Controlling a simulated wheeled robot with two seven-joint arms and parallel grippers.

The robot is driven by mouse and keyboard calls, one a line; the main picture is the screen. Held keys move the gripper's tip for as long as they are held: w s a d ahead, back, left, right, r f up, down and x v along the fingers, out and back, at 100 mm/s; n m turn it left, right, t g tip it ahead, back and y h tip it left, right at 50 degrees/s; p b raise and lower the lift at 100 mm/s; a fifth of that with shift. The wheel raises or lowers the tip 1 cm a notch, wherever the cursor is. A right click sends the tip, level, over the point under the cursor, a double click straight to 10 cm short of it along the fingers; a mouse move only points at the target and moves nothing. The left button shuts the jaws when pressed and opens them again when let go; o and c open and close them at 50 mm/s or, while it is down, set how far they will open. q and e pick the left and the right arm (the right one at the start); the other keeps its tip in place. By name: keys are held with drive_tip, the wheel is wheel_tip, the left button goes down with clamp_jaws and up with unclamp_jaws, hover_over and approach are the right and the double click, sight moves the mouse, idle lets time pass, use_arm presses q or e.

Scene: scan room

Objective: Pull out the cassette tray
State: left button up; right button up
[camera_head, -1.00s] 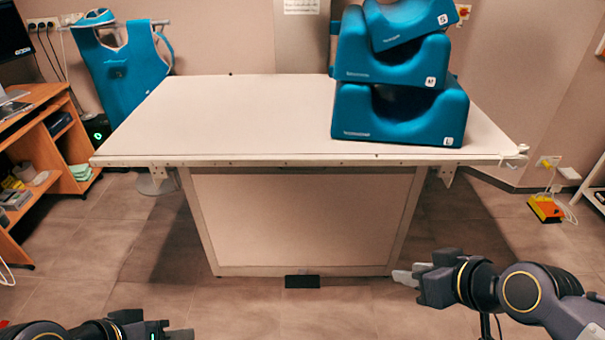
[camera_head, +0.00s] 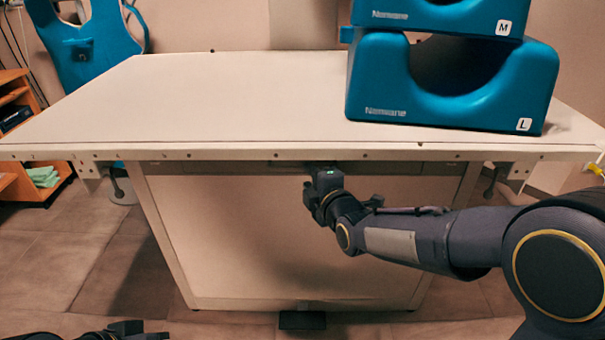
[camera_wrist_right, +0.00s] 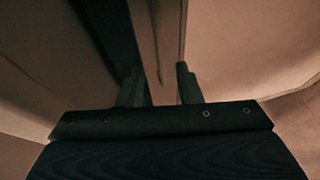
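The cassette tray shows only as a narrow grey front strip (camera_head: 288,168) under the front edge of the table top; the rest is hidden. My right gripper (camera_head: 320,172) is up at this strip, just below the table edge, its fingertips hard to see in the head view. In the dark right wrist view, the two fingers of the right gripper (camera_wrist_right: 159,82) stand apart, with a pale strip-like edge (camera_wrist_right: 158,40) between them. I cannot tell whether they touch it. My left gripper (camera_head: 140,331) is low at the bottom left, away from the table, its fingers unclear.
The white table (camera_head: 220,95) has a wide overhanging top and a boxy base. Blue headrest blocks (camera_head: 450,80) are stacked on its right side. A black pedal (camera_head: 302,320) lies on the floor at the base. A wooden shelf (camera_head: 15,110) stands at the left.

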drive_tip(key=x, duration=0.5)
drive_tip(key=shift+w+f+b, duration=0.1)
drive_tip(key=shift+b, duration=0.3)
clamp_jaws()
